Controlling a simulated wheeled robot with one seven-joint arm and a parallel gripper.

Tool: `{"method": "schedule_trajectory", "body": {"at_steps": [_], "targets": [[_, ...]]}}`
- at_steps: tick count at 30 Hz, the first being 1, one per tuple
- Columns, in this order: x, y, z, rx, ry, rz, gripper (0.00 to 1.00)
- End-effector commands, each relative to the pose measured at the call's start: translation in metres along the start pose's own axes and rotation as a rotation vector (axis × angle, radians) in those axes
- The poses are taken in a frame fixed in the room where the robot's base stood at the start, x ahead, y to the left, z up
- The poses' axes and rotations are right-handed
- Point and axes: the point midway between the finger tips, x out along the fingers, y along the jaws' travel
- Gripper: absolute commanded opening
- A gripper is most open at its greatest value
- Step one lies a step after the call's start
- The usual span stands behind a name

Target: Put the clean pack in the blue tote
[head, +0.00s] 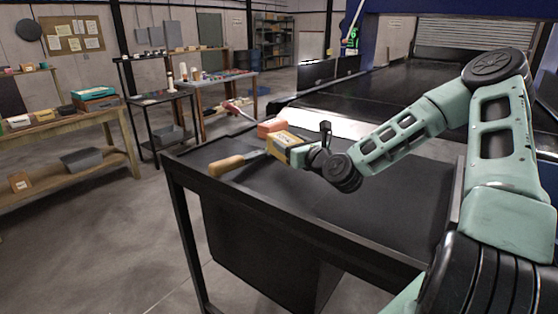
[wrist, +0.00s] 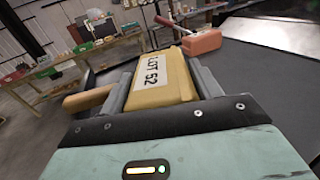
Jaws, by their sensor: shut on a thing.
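My gripper (head: 301,153) is shut on a yellow pack (head: 281,147) over the far left part of the black table. In the wrist view the pack (wrist: 160,78) sits between the two fingers of my gripper (wrist: 165,82), and its white label reads "LOT 52". I cannot tell whether the pack touches the table. I cannot make out a blue tote for certain in either view.
A tool with a wooden handle (head: 228,165) lies on the black table (head: 345,205), left of the pack. A salmon-orange block (head: 270,127) stands just beyond the pack. The table's near part is bare. A conveyor (head: 400,95) runs behind. Workbenches (head: 120,140) stand left.

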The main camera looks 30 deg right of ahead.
Motion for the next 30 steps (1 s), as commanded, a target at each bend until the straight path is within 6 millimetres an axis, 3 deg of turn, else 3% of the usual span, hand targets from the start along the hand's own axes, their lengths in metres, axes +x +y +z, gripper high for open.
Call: {"method": "schedule_trajectory", "body": {"at_steps": [15,27,28,30], "targets": [[0.001,0.0,-0.057,-0.001,-0.003,0.0,0.26],[0.001,0.0,-0.063,-0.001,-0.004,0.0,0.26],[0.0,0.0,-0.064,-0.001,-0.002,0.0,0.66],[0.0,0.0,-0.063,-0.001,-0.002,0.0,0.85]]}}
